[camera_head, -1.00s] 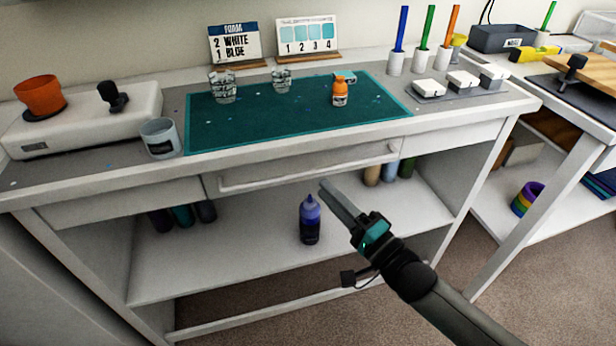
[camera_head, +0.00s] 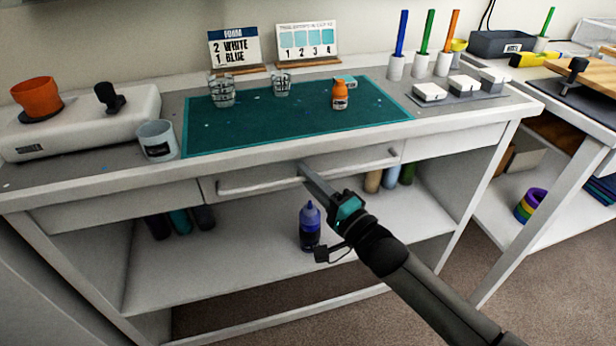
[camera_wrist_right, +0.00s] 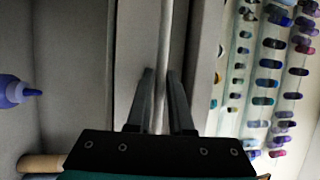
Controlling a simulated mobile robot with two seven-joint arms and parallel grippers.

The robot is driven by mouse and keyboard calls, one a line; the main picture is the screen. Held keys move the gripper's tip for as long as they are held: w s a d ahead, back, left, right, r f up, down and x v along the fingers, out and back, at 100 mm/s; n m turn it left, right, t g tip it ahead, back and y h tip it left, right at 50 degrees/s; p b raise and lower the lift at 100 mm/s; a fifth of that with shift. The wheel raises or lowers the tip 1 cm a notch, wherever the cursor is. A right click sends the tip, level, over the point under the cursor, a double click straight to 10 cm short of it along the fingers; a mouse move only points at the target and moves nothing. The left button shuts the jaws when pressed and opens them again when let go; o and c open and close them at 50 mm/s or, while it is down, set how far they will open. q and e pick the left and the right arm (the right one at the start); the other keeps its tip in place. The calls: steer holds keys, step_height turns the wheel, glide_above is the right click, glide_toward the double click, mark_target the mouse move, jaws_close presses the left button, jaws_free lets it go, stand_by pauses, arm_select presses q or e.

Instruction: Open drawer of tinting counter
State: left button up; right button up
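The tinting counter (camera_head: 120,180) has a drawer (camera_head: 370,158) in the middle of its front, flush with the panels beside it, so it looks closed. A long pale bar handle (camera_head: 258,184) runs across it. My right gripper (camera_head: 303,167) reaches up to the middle of this handle. In the right wrist view, the handle (camera_wrist_right: 165,40) runs between the two fingers of my right gripper (camera_wrist_right: 161,74). The fingers stand apart, one on each side of the bar, with narrow gaps. My left gripper is not in view.
A teal mat (camera_head: 290,118) on the countertop carries clear cups and an orange bottle (camera_head: 340,95). A grey-white cup (camera_head: 157,140) stands near the front left edge. A blue bottle (camera_head: 310,228) stands on the shelf below the drawer, close to my right arm.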

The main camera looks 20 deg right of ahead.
jaws_close()
stand_by(1.2)
